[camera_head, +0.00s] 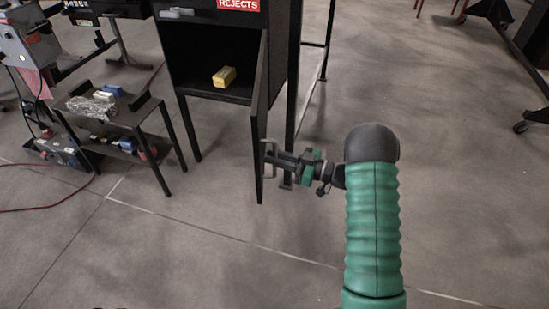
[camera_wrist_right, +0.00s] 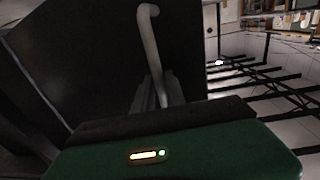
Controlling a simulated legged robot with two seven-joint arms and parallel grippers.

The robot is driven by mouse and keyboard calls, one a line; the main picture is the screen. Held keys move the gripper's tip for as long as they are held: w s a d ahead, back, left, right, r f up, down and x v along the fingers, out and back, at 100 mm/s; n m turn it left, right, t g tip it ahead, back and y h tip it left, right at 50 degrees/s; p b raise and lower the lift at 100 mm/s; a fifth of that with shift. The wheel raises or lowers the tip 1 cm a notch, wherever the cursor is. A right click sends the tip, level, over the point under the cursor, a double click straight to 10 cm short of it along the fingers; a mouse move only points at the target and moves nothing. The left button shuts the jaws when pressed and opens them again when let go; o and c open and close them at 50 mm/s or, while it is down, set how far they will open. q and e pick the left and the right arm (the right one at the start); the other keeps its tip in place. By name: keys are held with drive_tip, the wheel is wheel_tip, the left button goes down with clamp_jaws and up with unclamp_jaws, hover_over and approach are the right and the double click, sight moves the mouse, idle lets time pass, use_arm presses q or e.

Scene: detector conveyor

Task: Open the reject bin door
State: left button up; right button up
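The black reject bin (camera_head: 205,50) carries a red REJECTS label (camera_head: 238,5). Its door (camera_head: 260,115) stands swung out toward me, hinged at the bin's right side, and the inside shows. A yellow block (camera_head: 224,76) lies on the bin floor. My right gripper (camera_head: 277,165) is at the grey handle (camera_head: 268,150) on the door's right-hand face. The handle also shows close up in the right wrist view (camera_wrist_right: 150,45), rising from near the fingers. Whether the fingers are closed around it is unclear. My left gripper is out of view.
A black two-level cart (camera_head: 125,115) with small parts stands left of the bin. Black posts (camera_head: 292,80) rise right of the door. A red cable (camera_head: 60,207) lies on the floor at left. The floor in front of the bin is clear.

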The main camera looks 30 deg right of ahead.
drive_tip(key=o, duration=0.3)
drive_tip(key=shift+d+f, duration=0.1)
drive_tip(key=p+v, duration=0.3)
drive_tip(key=v, duration=1.3)
drive_tip(key=shift+s+d+f, duration=0.1)
drive_tip(key=shift+s+d, duration=0.2)
